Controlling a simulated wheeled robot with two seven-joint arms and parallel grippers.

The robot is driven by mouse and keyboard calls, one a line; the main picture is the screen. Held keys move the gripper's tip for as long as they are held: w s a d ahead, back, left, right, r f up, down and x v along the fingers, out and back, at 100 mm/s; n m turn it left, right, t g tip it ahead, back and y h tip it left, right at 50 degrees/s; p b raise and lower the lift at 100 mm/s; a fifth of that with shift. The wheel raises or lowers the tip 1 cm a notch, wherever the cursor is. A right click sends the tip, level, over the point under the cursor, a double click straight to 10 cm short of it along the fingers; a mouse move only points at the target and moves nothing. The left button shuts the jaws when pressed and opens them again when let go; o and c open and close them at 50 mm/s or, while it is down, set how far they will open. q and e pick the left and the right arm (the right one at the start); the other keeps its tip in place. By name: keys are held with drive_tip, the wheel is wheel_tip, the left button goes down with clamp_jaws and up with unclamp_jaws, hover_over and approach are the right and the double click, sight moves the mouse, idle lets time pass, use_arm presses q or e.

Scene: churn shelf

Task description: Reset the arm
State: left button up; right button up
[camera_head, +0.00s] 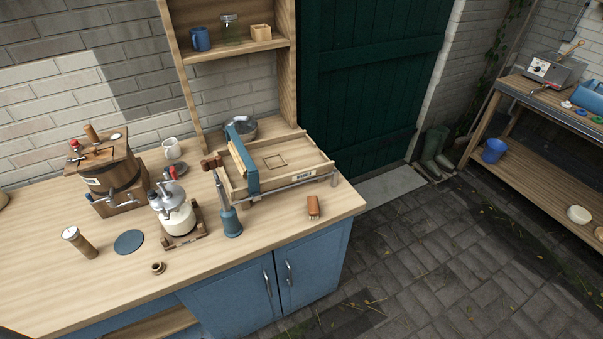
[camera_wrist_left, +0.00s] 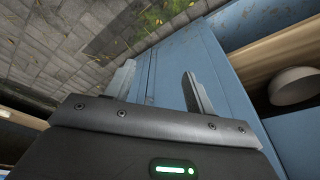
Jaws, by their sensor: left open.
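My left gripper (camera_wrist_left: 158,84) shows in the left wrist view with its two fingers apart and nothing between them. It is in front of the blue cabinet (camera_wrist_left: 215,75), whose face shows behind and between the fingers. No gripper shows in the head view. My right gripper is in neither view.
The wooden counter (camera_head: 60,290) holds a wooden churn (camera_head: 120,175), a white-and-metal jar (camera_head: 175,215), a wooden tray press (camera_head: 300,170), a brush (camera_head: 313,207) and a cylinder (camera_head: 80,242). A pale bowl (camera_wrist_left: 293,86) sits in the cabinet's open shelf. The paved floor (camera_head: 430,270) is clear.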

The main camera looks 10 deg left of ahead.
use_arm(q)
drive_tip(key=s+a+f+b, duration=0.1)
drive_tip(key=s+f+b, duration=0.1)
drive_tip(key=s+f, duration=0.7)
drive_tip(key=s+a+f+g+b, duration=0.1)
drive_tip(key=s+f, duration=0.7)
drive_tip(key=f, duration=0.9)
drive_tip(key=a+b, duration=0.1)
drive_tip(key=b, duration=0.1)
drive_tip(key=shift+s+g+b, duration=0.3)
drive_tip(key=shift+s+b, duration=0.05)
drive_tip(key=shift+s, duration=0.05)
drive_tip(key=shift+a, duration=0.1)
